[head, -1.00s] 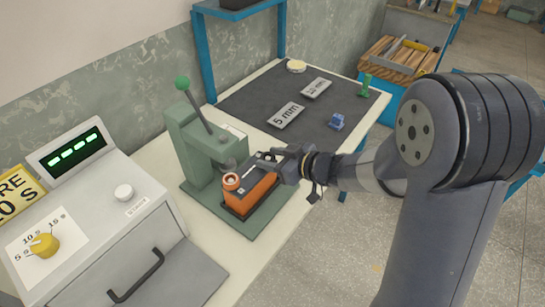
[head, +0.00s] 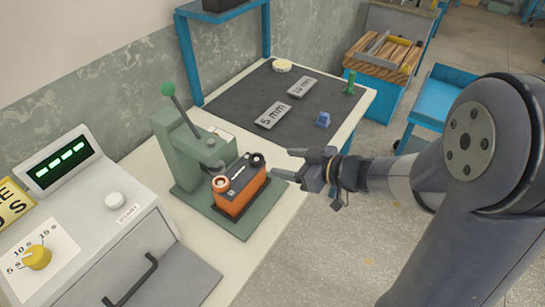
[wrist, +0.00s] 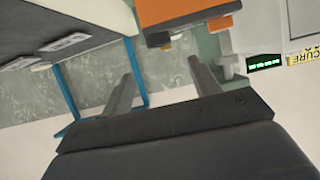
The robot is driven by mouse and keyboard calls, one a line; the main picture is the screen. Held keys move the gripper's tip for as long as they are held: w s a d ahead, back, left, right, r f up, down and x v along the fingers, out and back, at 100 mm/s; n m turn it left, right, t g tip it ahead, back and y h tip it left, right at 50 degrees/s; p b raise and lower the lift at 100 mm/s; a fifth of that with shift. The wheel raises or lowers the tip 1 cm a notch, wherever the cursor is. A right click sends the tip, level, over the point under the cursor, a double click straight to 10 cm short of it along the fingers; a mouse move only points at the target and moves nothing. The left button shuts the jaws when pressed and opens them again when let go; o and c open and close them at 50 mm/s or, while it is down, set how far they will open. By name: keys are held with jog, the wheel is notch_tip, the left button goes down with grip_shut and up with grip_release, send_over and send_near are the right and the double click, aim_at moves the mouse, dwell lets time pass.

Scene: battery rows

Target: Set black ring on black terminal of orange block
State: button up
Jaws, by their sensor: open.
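The orange block (head: 243,192) with a dark top stands on the green press's base. An orange ring (head: 221,184) sits at its near-left terminal. The black ring (head: 257,159) is at the far-right corner of the top, where the black terminal is. It looks level and around the terminal, though its exact seating is too small to tell. My gripper (head: 283,163) is open and empty, just right of the black ring and apart from it. The wrist view shows both fingers spread with nothing between them, and the orange block (wrist: 183,12) beyond them.
The green press (head: 186,150) with its lever stands close behind and left of the block. A grey control box (head: 100,232) is at the left. Right of the table edge is open floor.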

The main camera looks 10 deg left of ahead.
aim_at(261, 160)
jog(key=shift+v, duration=1.4)
jog(key=x, duration=0.4)
jog(key=b+x, duration=0.1)
jog(key=x, duration=0.7)
jog(key=shift+a+f+b, duration=0.1)
jog(key=shift+f+b, duration=0.3)
jog(key=shift+r+p, duration=0.45)
jog(key=shift+r, duration=0.8)
